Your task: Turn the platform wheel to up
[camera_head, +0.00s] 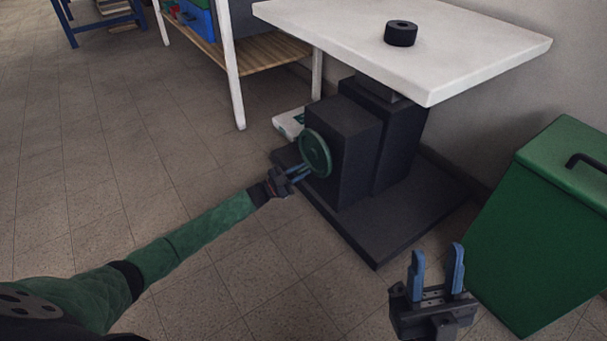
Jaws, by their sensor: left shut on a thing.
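The platform wheel (314,152) is a green disc on the left side of a dark box on the lift column (345,140). The white platform (470,50) sits on top of the column. My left gripper (303,172) reaches in from the left and is shut at the lower left part of the wheel; its fingertips partly overlap the wheel. What exactly lies between the fingers is too small to see clearly. My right gripper (439,270) is open and empty at the lower right, with its blue fingers pointing up, apart from everything.
A black ring-shaped object (401,33) lies on the platform. A green bin (550,225) with a black handle stands at the right. A wooden-shelved table (262,52) and a white box (288,123) are behind the wheel. The tiled floor at left is clear.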

